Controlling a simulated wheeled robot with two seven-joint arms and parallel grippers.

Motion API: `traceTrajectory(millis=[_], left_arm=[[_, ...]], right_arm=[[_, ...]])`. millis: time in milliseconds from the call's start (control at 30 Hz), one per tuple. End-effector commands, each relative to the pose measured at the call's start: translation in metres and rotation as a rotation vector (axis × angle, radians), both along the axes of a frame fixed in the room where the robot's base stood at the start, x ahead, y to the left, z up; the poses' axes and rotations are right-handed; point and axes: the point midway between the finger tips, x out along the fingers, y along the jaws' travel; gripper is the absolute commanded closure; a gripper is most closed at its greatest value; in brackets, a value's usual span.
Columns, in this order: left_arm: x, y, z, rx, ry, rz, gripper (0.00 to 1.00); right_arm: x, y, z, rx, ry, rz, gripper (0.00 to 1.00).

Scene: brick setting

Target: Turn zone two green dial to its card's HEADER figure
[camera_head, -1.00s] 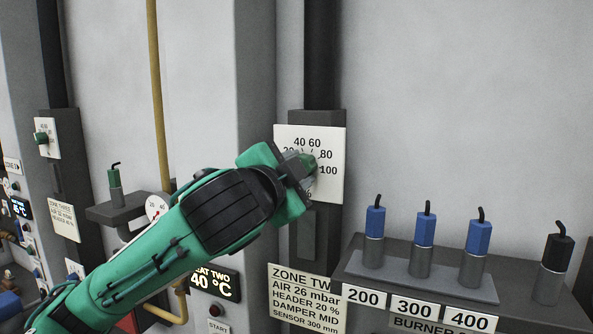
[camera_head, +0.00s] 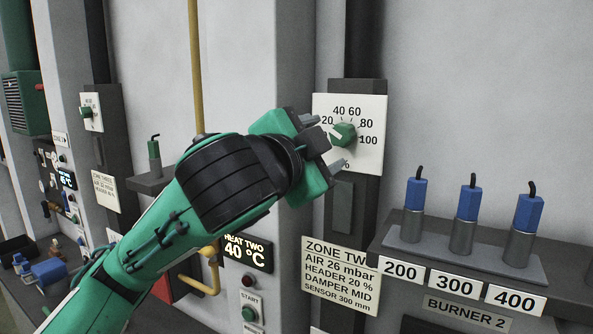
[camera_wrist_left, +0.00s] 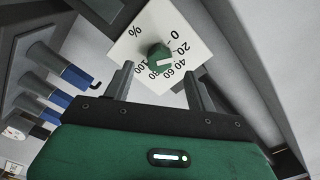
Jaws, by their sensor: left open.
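The green zone two dial (camera_head: 344,134) sits on a white scale plate (camera_head: 372,105) marked 0 to 100 in percent. Its white mark is on its left side, toward the low figures near 20; the exact reading is hard to tell. The dial also shows in the left wrist view (camera_wrist_left: 159,57). The zone two card (camera_head: 341,276) hangs below and reads HEADER 20 %. My left gripper (camera_head: 323,140) is open and empty, just left of and in front of the dial, with its fingers apart from it. In the left wrist view the fingers (camera_wrist_left: 158,72) point toward the dial.
A shelf (camera_head: 480,265) with several blue burner plugs (camera_head: 467,215) and labels 200, 300, 400 juts out at the right. A yellow pipe (camera_head: 195,70) runs down at the left. The HEAT TWO display (camera_head: 247,252) is below my arm. The wall above is clear.

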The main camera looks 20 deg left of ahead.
Motion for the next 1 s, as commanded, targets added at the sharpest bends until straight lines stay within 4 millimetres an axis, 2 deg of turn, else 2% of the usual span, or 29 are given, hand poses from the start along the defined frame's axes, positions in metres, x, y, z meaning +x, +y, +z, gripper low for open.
traceTrajectory(millis=[33, 200, 400, 567, 1000], left_arm=[[-0.013, 0.002, -0.005, -0.001, -0.007, -0.003, 0.43], [-0.049, 0.009, -0.004, 0.0, -0.006, -0.003, 0.43], [-0.075, 0.014, -0.002, 0.0, -0.002, -0.002, 0.43], [-0.081, 0.016, -0.001, 0.001, 0.0, 0.0, 0.43], [-0.081, 0.016, -0.001, -0.001, 0.002, 0.0, 0.43]], right_arm=[[0.0, 0.0, -0.013, 0.0, 0.0, 0.0, 1.0], [0.0, 0.0, -0.028, 0.0, 0.0, 0.0, 1.0], [0.0, 0.001, -0.037, 0.0, 0.0, 0.0, 1.0], [0.0, 0.001, -0.038, 0.001, 0.0, -0.001, 1.0], [0.0, 0.002, -0.037, 0.002, -0.001, -0.001, 1.0]])
